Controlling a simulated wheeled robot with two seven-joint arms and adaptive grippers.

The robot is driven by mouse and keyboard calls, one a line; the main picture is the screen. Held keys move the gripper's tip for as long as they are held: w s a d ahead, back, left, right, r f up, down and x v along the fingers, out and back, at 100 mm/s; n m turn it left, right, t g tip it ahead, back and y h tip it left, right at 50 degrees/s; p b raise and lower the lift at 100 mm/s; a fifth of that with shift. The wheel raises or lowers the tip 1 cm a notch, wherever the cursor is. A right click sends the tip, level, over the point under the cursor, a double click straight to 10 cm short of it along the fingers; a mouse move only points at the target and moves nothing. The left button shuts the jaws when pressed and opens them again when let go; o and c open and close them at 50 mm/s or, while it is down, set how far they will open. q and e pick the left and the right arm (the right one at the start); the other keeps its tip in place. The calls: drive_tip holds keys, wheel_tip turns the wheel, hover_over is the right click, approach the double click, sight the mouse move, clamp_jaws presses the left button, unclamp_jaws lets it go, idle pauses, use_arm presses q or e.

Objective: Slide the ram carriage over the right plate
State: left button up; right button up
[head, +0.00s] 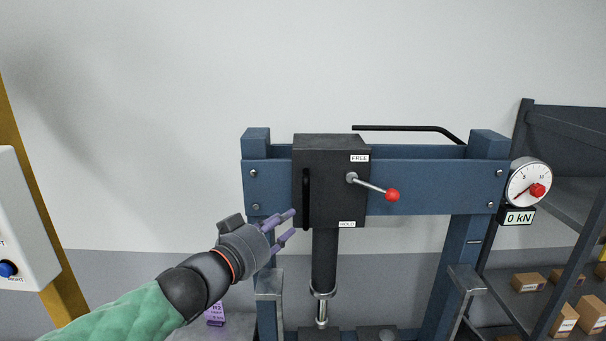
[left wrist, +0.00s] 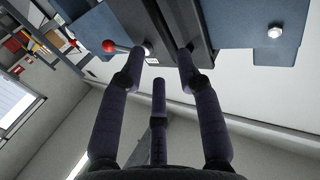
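The ram carriage (head: 325,180) is a black box on the blue crossbeam of a press, left of the beam's middle. A black vertical handle (head: 306,200) is on its front left. A lever with a red knob (head: 392,195) points right and slightly down, between the FREE and HOLD labels. The ram (head: 324,258) hangs below. Two dark plates (head: 320,335) (head: 377,333) show at the bottom edge, partly cut off. My left gripper (head: 288,226) is open and empty, just left of the handle. In the left wrist view its spread fingers (left wrist: 160,75) point toward the carriage (left wrist: 187,25).
The blue crossbeam (head: 430,180) has free length right of the carriage. A black bent bar (head: 405,128) runs above it. A gauge (head: 528,184) and a 0 kN display (head: 519,217) are at the right post. Shelves with boxes stand right; a button panel (head: 22,225) stands left.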

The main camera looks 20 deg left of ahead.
sight(307, 196)
use_arm(q)
drive_tip(key=x, duration=0.3)
drive_tip(key=r+x, duration=0.1)
drive_tip(key=x, duration=0.2)
drive_tip(key=r+x, duration=0.1)
drive_tip(key=x, duration=0.3)
drive_tip(key=shift+w+a+b, duration=0.1)
drive_tip(key=shift+w+b, duration=0.05)
drive_tip(key=shift+b, duration=0.2)
clamp_jaws()
